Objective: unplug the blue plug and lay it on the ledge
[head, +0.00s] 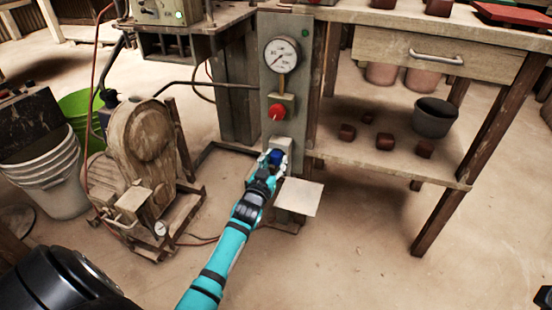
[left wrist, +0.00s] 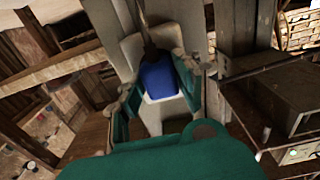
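The blue plug (head: 276,157) sits low on the grey upright panel, at a pale socket housing (head: 283,143). My left gripper (head: 272,165) is at the plug. In the left wrist view the plug (left wrist: 158,78) lies between the two teal fingers, with a dark cable or stem above it. The fingers are close on both sides; whether they press on it cannot be told. The ledge (head: 303,197) is a pale, bare flat plate just below and right of the gripper.
Above the plug, the panel carries a red knob (head: 277,112) and a pressure gauge (head: 282,54). A worn pump-like machine (head: 142,150) stands left of my arm. A wooden bench with a lower shelf (head: 400,165) stands right. Floor in front of the ledge is clear.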

